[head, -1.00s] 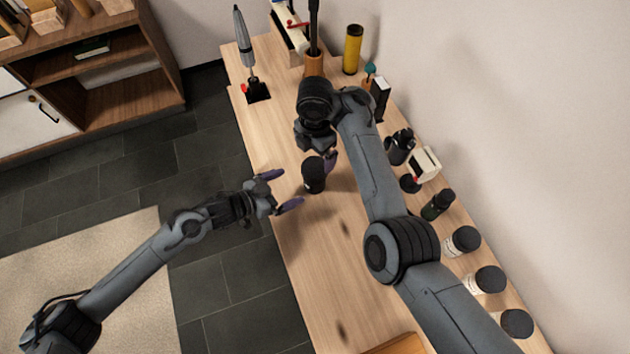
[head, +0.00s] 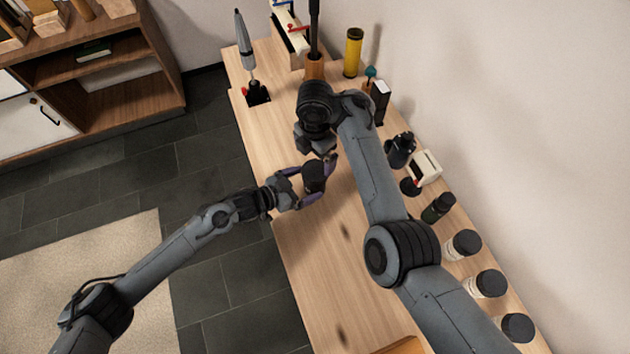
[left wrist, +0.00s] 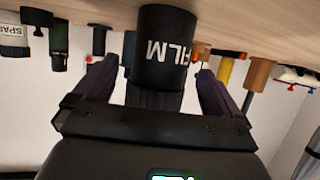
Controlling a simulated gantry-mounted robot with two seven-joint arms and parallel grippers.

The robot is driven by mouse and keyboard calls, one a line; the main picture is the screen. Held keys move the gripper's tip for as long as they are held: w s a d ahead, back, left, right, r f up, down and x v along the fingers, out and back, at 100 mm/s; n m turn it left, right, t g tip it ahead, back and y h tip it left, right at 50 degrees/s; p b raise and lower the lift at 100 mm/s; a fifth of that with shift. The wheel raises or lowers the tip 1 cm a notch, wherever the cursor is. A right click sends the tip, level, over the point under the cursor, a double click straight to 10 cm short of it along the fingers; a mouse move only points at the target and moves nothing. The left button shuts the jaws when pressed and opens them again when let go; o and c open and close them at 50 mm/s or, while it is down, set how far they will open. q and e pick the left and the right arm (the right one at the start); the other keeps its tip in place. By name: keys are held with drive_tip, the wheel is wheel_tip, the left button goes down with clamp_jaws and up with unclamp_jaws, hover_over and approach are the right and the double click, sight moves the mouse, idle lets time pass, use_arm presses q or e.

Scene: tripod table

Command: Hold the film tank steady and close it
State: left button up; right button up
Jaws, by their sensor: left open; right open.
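The film tank (head: 316,176) is a black cylinder standing on the wooden table, partly covered by my grippers in the head view. In the left wrist view the tank (left wrist: 165,45) shows white "FILM" lettering upside down. My left gripper (head: 303,184) is open, with one purple finger on each side of the tank; in the left wrist view gaps show between tank and fingers. My right gripper (head: 328,160) is open close by the tank on its far side, one purple finger showing; its other finger is hidden. I cannot tell whether the tank's lid is on.
A small black disc (head: 410,187) lies beside a cream box (head: 427,167). A dark bottle (head: 438,207) and black-lidded jars (head: 485,284) line the wall side. A yellow cylinder (head: 353,53) stands at the far end. The table (head: 310,260) is clear in front of the tank.

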use_arm(q)
drive_tip(key=shift+x, duration=2.1)
